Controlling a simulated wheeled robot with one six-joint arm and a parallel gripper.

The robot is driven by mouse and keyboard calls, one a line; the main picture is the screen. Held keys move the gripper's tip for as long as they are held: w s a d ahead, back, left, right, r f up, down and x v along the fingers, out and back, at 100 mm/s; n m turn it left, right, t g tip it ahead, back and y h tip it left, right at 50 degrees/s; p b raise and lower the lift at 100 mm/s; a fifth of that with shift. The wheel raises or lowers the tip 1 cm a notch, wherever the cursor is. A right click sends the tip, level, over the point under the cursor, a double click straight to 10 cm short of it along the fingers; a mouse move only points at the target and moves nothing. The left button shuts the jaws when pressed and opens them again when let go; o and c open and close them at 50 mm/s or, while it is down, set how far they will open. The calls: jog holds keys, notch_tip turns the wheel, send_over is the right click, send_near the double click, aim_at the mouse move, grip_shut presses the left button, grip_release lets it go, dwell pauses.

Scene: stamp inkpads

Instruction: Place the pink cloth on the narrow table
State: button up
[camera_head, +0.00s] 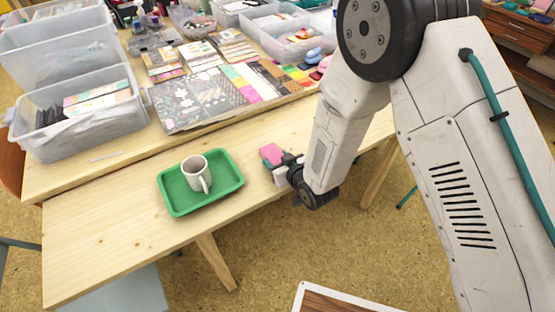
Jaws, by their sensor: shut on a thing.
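The pink cloth (271,154) is a small, folded-looking pink piece at the tip of my gripper (278,162). My gripper is shut on it, and the jaws hide part of the cloth. The narrow table (110,235) is the pale wooden one in front. The cloth and gripper appear over its right part, near the front edge. I cannot tell whether the cloth touches the tabletop.
A green tray (178,203) with a white mug (196,174) stands on the narrow table, left of my gripper. Behind is a wooden table with patterned paper (195,100) and clear plastic bins (85,118). The narrow table's left end is bare.

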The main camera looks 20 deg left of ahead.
jog(key=o, duration=1)
jog(key=shift+c, duration=0.2)
jog(key=shift+r, duration=0.1)
jog(key=v, duration=1.2)
